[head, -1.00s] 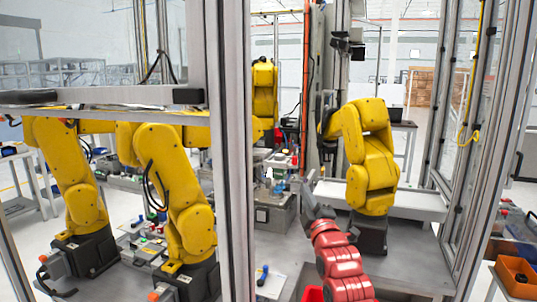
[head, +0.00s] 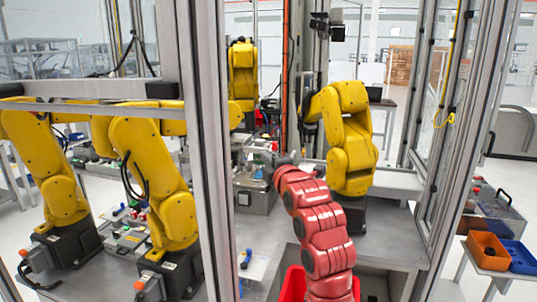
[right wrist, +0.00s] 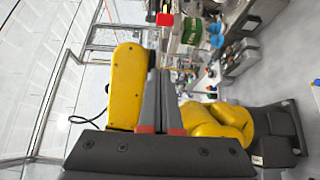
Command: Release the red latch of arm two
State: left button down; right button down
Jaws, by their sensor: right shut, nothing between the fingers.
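Several yellow arms stand inside the framed cell: one at the right (head: 350,145), one at the back (head: 242,75), and two at the left, the nearer one (head: 150,180) close to the post. I cannot tell which is arm two, and no latch is clear. My right gripper (head: 283,160), on my red arm, is small and partly hidden, just left of the right yellow arm. In the right wrist view my right gripper (right wrist: 158,75) is shut and empty. A yellow arm (right wrist: 125,88) shows behind its fingers. A small red block (right wrist: 164,19) lies beyond the fingertips; I cannot tell whether it is a latch.
A grey metal post (head: 208,150) stands between the left yellow arms and my red arm. A red bin (head: 292,286) is below my arm. Orange (head: 487,250) and blue (head: 519,256) bins sit outside at right. The grey deck is bare around the right yellow arm's base.

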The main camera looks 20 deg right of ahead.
aim_at(270, 149)
jog(key=w+p, duration=0.4)
jog(key=w, duration=0.4)
jog(key=d, duration=0.1)
jog(key=d+p, duration=0.2)
jog(key=shift+s+d, duration=0.2)
jog(key=shift+s, duration=0.05)
jog(key=shift+w+a, duration=0.1)
